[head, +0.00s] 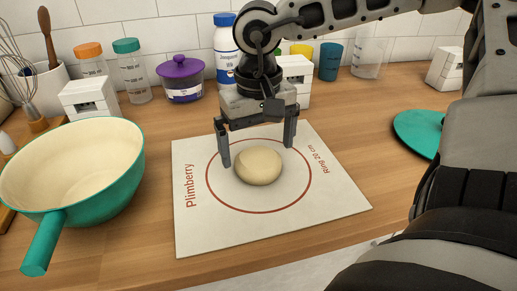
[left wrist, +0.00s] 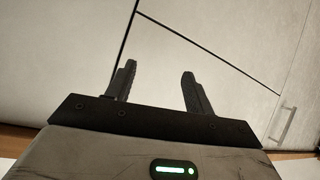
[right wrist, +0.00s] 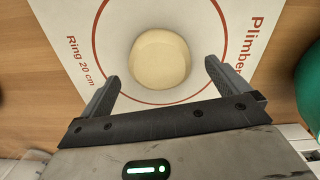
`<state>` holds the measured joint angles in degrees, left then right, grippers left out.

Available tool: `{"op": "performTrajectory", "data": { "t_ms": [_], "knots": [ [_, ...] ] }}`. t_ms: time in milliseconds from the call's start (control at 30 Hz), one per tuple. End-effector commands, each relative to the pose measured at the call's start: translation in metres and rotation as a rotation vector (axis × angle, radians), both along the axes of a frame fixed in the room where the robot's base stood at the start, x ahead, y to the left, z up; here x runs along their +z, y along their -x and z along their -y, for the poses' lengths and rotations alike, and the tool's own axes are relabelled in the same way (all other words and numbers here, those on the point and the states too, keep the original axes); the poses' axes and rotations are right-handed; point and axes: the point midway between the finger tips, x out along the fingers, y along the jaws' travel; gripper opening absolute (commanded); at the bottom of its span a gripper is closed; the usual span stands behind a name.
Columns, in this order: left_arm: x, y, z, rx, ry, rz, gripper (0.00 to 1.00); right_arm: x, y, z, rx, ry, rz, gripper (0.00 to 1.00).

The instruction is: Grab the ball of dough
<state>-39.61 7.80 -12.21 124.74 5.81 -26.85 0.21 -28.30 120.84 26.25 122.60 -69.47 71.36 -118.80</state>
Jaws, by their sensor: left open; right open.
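The ball of dough (head: 258,165) is a pale, rounded lump on a white mat (head: 205,232) with a red ring, inside the ring. My right gripper (head: 257,155) points down over the mat with its fingers apart, behind and above the dough in the head view. In the right wrist view the dough (right wrist: 160,58) lies ahead of the open fingertips (right wrist: 162,75), with nothing held. My left gripper (left wrist: 157,80) is open and empty in the left wrist view, in front of pale cabinet doors. It is not seen in the head view.
A teal pan (head: 115,185) stands left of the mat, its handle toward the front. A purple lidded pot (head: 182,85), jars and a white bottle (head: 223,55) line the back. A teal disc (head: 420,130) lies at the right.

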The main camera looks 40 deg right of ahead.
Motion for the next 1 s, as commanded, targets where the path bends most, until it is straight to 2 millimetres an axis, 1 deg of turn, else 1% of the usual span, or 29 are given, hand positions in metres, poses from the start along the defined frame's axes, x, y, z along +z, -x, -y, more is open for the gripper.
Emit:
{"op": "performTrajectory", "data": {
  "t_ms": [33, 133, 400, 467, 500, 567, 600, 867, 1000],
  "knots": [
    [0.000, -0.001, 0.000, 0.000, 0.001, 0.003, 0.53, -0.008, 0.001, 0.000, -0.001, 0.001, -0.003, 1.00],
    [0.001, -0.002, 0.000, 0.001, 0.000, 0.006, 0.53, -0.017, 0.000, 0.000, 0.000, 0.001, -0.001, 1.00],
    [0.001, -0.002, 0.000, 0.002, 0.001, 0.007, 0.53, -0.019, 0.000, 0.000, 0.000, 0.000, 0.001, 1.00],
    [0.001, -0.002, 0.000, 0.002, 0.001, 0.007, 0.53, -0.019, 0.000, 0.000, 0.000, 0.000, 0.001, 0.83],
    [0.001, -0.002, 0.000, 0.002, 0.001, 0.007, 0.53, -0.019, 0.000, 0.000, 0.000, 0.000, 0.001, 0.72],
    [0.001, -0.002, 0.000, 0.002, 0.001, 0.007, 0.53, -0.019, 0.000, 0.000, 0.000, 0.000, 0.001, 0.56],
    [0.001, -0.002, 0.000, 0.002, 0.001, 0.006, 0.53, -0.019, 0.000, 0.000, 0.000, 0.000, 0.001, 0.50],
    [-0.001, 0.000, 0.000, 0.002, 0.001, -0.001, 0.53, -0.018, 0.000, 0.000, -0.001, 0.000, 0.003, 0.49],
    [-0.002, 0.002, 0.000, 0.002, 0.000, -0.007, 0.53, -0.011, -0.001, 0.000, -0.001, 0.001, 0.005, 0.49]
  ]
}}
